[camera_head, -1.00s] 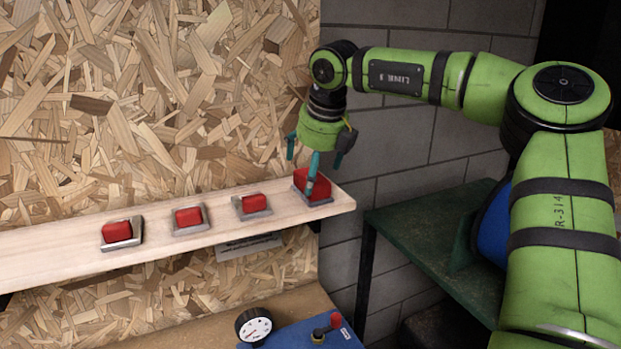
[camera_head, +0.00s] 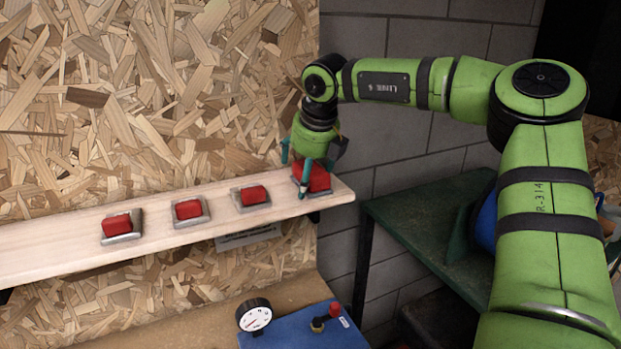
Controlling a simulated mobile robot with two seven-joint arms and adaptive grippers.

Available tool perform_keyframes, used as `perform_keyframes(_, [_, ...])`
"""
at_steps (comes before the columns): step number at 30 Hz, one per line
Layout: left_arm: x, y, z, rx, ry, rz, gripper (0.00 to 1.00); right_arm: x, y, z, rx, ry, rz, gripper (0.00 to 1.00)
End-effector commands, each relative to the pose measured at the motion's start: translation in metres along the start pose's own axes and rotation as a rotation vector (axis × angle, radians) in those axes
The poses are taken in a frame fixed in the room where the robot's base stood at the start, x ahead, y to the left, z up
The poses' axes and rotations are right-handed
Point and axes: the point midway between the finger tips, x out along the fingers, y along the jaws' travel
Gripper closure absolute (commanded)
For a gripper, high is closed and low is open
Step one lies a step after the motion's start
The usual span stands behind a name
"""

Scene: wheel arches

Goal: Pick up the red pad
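Several red pads sit on grey metal plates along a light wooden shelf (camera_head: 60,246). The largest red pad (camera_head: 319,178) is at the shelf's right end. Smaller red pads stand to its left: one nearest it (camera_head: 254,195), a middle one (camera_head: 188,210) and a far left one (camera_head: 117,225). My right gripper (camera_head: 305,185) points down at the largest pad, with its teal fingers in front of and beside it. The fingers look spread. Whether they touch the pad cannot be told, and the far finger is partly hidden. My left gripper is not in view.
A chipboard wall (camera_head: 150,90) stands close behind the shelf. Below are a blue box (camera_head: 300,330) with a dial gauge (camera_head: 254,315) and a red knob. A dark green table (camera_head: 415,215) is at the right. The shelf front is free.

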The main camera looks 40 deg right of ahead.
Motion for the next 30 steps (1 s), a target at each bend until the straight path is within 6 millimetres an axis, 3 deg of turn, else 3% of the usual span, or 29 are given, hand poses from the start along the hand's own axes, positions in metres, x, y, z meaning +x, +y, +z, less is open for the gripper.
perform_keyframes(5, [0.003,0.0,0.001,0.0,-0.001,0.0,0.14,0.002,0.0,-0.001,0.0,0.0,0.0,0.04])
perform_keyframes(9, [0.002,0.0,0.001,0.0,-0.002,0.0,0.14,0.002,0.0,-0.001,0.001,0.0,0.0,0.6])
perform_keyframes(10, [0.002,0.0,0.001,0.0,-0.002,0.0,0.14,0.002,0.0,-0.001,0.0,0.0,0.0,0.64])
perform_keyframes(21, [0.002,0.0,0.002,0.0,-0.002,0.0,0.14,0.003,-0.001,-0.001,0.001,0.004,-0.002,0.64])
perform_keyframes(27, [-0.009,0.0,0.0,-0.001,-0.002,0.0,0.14,-0.004,-0.001,0.001,0.002,0.005,-0.001,0.64])
perform_keyframes(30, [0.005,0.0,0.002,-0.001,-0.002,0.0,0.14,-0.013,-0.001,0.006,0.003,-0.002,-0.004,0.64])
